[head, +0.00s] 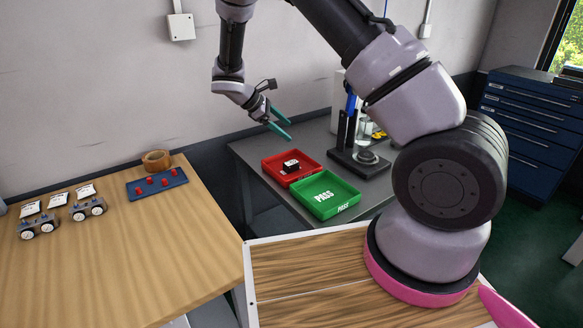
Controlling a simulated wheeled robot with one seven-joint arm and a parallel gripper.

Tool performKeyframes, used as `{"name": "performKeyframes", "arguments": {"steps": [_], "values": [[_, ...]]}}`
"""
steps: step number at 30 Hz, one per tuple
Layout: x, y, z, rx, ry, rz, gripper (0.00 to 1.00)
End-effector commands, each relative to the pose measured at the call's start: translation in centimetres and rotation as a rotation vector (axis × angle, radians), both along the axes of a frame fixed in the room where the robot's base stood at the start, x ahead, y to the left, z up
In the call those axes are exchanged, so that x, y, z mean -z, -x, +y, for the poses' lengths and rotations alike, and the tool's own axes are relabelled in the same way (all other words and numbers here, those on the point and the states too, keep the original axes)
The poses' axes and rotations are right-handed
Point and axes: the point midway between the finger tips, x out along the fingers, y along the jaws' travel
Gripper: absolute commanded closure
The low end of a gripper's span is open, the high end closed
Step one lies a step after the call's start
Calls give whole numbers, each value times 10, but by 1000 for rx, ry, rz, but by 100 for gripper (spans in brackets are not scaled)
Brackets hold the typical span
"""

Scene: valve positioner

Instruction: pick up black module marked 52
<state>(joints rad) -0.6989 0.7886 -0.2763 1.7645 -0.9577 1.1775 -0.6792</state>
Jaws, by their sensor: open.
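A small black module (291,169) with a white top sits in the red tray (272,169) on the grey table. The marking on it is too small to read. My gripper (289,130), with teal fingers, is open and empty. It is in the air above and behind the red tray, apart from the module. Its fingers point down to the right. No other view shows the gap between the fingers and the module.
A green tray marked PASS (325,194) adjoins the red tray in front. A black stand with a blue upright (350,125) is right of the trays. The wooden table (130,255) holds gauge units (88,208), a blue rack with red parts (157,184) and a tape roll (156,160).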

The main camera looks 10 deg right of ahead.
Motion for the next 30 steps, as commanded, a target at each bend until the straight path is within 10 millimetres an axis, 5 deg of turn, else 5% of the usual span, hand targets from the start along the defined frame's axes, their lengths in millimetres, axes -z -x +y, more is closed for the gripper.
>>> {"name": "performKeyframes", "arguments": {"steps": [6, 12, 19, 30], "values": [[83, -18, 32, -289, 269, 135, 20], [128, -25, 50, -457, 432, 207, 20], [145, -30, 49, -512, 488, 230, 20], [163, -48, 7, -510, 485, 230, 20]]}}
